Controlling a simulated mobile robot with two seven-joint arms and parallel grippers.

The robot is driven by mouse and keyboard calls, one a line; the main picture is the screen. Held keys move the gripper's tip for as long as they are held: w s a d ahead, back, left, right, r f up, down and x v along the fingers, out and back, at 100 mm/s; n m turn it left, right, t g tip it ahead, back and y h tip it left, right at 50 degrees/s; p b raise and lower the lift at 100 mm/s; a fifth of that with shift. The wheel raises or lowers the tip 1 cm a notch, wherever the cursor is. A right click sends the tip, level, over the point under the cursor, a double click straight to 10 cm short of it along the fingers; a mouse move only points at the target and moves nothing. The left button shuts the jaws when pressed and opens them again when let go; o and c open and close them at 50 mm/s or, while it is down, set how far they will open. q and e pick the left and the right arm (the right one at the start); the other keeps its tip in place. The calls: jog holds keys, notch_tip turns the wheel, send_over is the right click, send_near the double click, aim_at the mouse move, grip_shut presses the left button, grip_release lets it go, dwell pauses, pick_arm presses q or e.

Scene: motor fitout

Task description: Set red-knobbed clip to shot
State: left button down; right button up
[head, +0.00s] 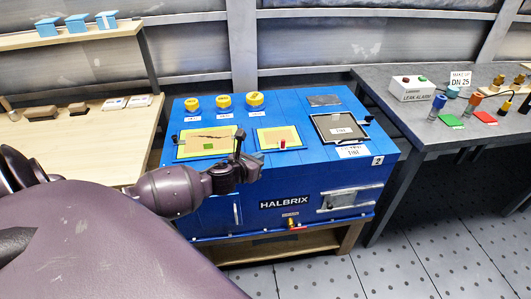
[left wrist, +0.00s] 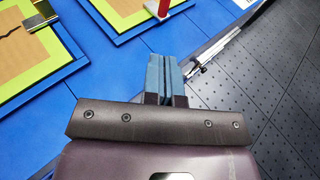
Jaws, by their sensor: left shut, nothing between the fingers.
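The red-knobbed clip (head: 283,144) stands at the front right of a small yellow-bordered panel (head: 268,137) on top of the blue HALBRIX cabinet (head: 285,183). Its red knob also shows at the top edge of the left wrist view (left wrist: 163,8), cut off by the frame. My left gripper (head: 258,157) is over the cabinet's front edge, left of the clip and nearer to me. In the left wrist view its blue-grey fingers (left wrist: 164,68) are together, empty and apart from the clip. Any setting marks by the clip are too small to read. My right gripper is not in view.
A larger yellow-bordered panel (head: 207,144) with a dark crack line lies left of the small one. A dark-framed panel (head: 340,127) lies to the right. Several yellow knobs (head: 224,101) line the back. A grey bench (head: 401,122) stands at the right, a wooden bench (head: 70,123) at the left.

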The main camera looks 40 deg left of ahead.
pick_arm(q)
jog(key=shift+v, duration=1.65)
jog(key=shift+d, duration=0.1)
jog(key=s+d+f+n+g, duration=0.1)
jog(key=s+d+f+n, duration=0.2)
jog(key=n, duration=0.8)
jog(key=s+d+f+n+g, duration=0.1)
jog(key=s+d+f+n, duration=0.3)
jog(key=s+d+n, duration=0.3)
jog(key=s+d+f+n+g, duration=0.1)
jog(key=s+d+f+n, duration=0.3)
jog(key=s+n, duration=0.6)
jog(key=d+n, duration=0.1)
jog(key=n, duration=0.5)
jog(key=shift+s+d+f+h, duration=0.2)
jog(key=shift+s+d+h, duration=0.05)
jog(key=shift+s+h, duration=0.15)
